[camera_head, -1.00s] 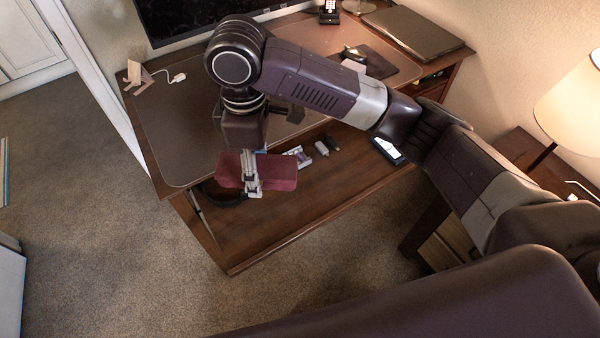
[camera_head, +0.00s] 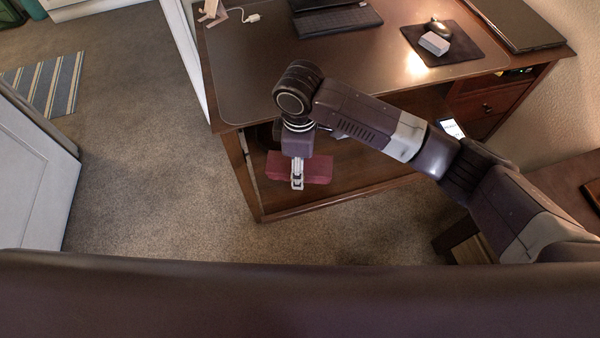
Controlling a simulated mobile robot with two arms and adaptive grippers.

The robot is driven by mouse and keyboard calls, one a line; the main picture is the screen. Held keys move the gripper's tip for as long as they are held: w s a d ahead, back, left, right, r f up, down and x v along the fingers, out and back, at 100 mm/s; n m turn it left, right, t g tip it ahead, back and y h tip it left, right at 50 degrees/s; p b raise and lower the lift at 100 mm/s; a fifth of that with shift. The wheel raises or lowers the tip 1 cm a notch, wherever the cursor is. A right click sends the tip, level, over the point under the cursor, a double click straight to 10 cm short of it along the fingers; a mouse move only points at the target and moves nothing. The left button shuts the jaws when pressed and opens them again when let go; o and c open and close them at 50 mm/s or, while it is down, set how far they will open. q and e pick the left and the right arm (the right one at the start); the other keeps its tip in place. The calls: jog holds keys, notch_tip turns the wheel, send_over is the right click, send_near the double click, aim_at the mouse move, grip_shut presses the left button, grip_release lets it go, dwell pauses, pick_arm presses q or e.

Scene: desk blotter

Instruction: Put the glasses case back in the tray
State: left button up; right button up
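The dark red glasses case (camera_head: 316,168) is held in my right gripper (camera_head: 297,183), whose arm comes in from the right. The gripper points down and its fingers are shut across the middle of the case. The case lies level, its long side running left to right. In the picture it overlaps the left part of the pulled-out wooden tray (camera_head: 360,178) under the desk top. I cannot tell whether the case touches the tray or is held above it. My arm and the case hide much of the tray's inside. My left gripper is out of view.
The desk (camera_head: 235,90) carries a black keyboard (camera_head: 335,22), a mouse pad (camera_head: 465,50) with a mouse and small white box, and a closed laptop (camera_head: 515,25). A phone (camera_head: 452,129) shows beside my arm. Carpet (camera_head: 160,170) is open to the left and front.

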jog(key=shift+f, duration=2.2)
jog(key=o, duration=1.2)
jog(key=shift+f, duration=0.1)
notch_tip(320, 180, up, 12)
jog(key=shift+s+r, duration=0.1)
jog(key=shift+r, duration=0.05)
